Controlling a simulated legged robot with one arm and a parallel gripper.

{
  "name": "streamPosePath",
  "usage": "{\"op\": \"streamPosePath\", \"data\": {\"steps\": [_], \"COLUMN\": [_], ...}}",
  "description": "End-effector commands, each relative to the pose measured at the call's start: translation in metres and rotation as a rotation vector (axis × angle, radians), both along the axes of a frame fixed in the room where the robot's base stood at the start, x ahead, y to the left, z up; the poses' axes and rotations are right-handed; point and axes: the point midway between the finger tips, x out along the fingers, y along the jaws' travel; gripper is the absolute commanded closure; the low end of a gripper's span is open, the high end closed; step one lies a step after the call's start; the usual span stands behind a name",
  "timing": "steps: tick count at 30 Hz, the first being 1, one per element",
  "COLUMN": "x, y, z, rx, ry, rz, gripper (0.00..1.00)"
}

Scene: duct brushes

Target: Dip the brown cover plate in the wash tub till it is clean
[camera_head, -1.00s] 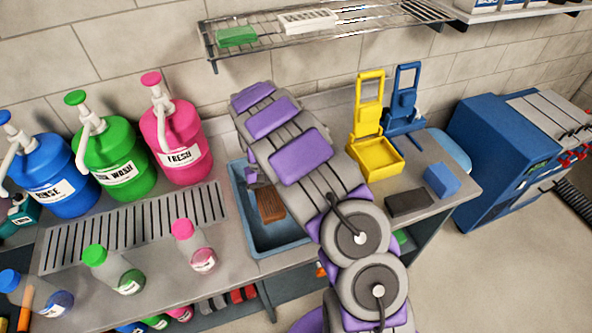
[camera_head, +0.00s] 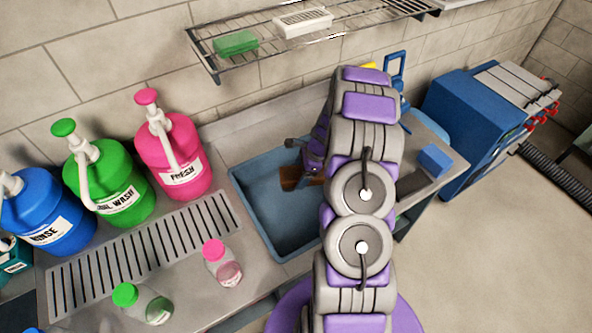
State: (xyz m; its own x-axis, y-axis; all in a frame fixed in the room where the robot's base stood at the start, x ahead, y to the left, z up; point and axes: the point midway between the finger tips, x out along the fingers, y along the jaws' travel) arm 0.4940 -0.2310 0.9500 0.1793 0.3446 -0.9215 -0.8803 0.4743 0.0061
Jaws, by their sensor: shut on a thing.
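The brown cover plate (camera_head: 289,178) shows at the back of the blue wash tub (camera_head: 283,239), and my arm hides part of it. My gripper (camera_head: 306,168) is shut on the plate and mostly hidden behind my arm. The plate looks tilted. I cannot tell whether it touches the tub's floor or hangs above it. The tub's right side is hidden by my arm.
Blue (camera_head: 47,210), green (camera_head: 110,180) and pink (camera_head: 172,152) pump jugs stand left of the tub, behind a slotted drain (camera_head: 150,246) and small bottles. A wire shelf (camera_head: 350,22) hangs above. A blue block (camera_head: 435,160) lies at right.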

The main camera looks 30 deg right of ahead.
Motion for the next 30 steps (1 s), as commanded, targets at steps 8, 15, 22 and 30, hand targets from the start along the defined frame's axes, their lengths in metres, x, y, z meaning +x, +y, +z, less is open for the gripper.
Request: {"op": "streamPosePath", "data": {"steps": [8,15,22,30], "x": [0.001,0.001,0.001,0.001], "y": [0.001,0.001,0.001,0.001], "z": [-0.02,-0.042,-0.063,-0.087], "rx": [-0.001,-0.002,-0.002,-0.001], "ry": [0.0,-0.001,-0.001,0.0], "rz": [0.005,0.006,0.006,0.006], "gripper": [0.5,0.5,0.5,0.5]}}
